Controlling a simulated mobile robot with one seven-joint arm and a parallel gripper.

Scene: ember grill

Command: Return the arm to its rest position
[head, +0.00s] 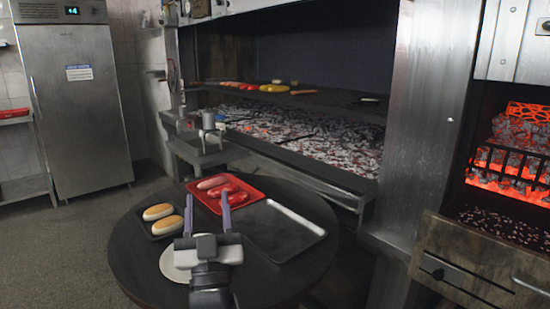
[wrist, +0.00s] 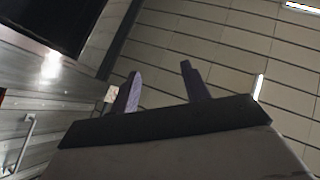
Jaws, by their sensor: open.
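My gripper (head: 207,213) is over the round dark table (head: 130,255) in the head view. Its two purple fingers stand apart with nothing between them. My gripper also shows in the wrist view (wrist: 160,88), pointing up toward the tiled ceiling (wrist: 220,50), with empty space between its fingers. In the head view the fingers partly overlap the red tray (head: 258,183) behind them. Several red sausages (head: 225,190) lie in that tray.
On the table are a dark tray with two buns (head: 158,211), a white plate (head: 172,262) partly hidden by my gripper, and an empty metal tray (head: 285,230). Behind it is the grill with glowing coals (head: 300,135). A fridge (head: 80,100) stands at left; floor there is clear.

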